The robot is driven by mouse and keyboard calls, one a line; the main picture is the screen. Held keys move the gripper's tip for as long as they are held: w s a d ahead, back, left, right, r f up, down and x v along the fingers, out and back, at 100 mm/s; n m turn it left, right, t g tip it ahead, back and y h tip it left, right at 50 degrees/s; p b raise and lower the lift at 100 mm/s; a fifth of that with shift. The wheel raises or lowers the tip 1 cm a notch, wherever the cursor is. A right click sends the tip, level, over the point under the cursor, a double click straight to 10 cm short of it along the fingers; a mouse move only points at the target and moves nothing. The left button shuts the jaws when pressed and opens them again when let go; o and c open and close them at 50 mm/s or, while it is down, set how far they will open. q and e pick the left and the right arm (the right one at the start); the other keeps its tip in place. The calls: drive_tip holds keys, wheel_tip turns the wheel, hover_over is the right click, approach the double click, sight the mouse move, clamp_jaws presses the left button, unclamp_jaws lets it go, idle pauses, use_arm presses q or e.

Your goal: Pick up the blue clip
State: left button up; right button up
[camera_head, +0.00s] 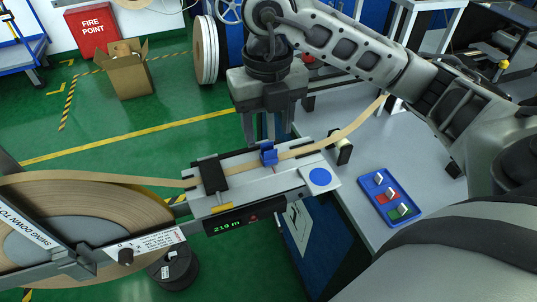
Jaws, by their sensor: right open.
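A small blue clip (268,154) stands upright on the tape track of the grey measuring bench (238,186), at the tan tape (295,151). My right gripper (265,135) comes in from the upper right and points down. Its fingers are open, just above and behind the blue clip in the picture, and they hold nothing. I cannot tell the exact gap between fingertips and clip. My left gripper is not in view.
A large tape reel (85,215) fills the lower left, its tape running across the bench under a black clamp (211,174). A display (232,223) reads 21.9 m. A white plate with a blue disc (320,177) sits at the bench's right end. The grey table (375,145) has free room.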

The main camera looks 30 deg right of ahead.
sight(268, 145)
drive_tip(key=shift+f+p, duration=0.35)
drive_tip(key=shift+f, duration=2.55)
drive_tip(key=c, duration=1)
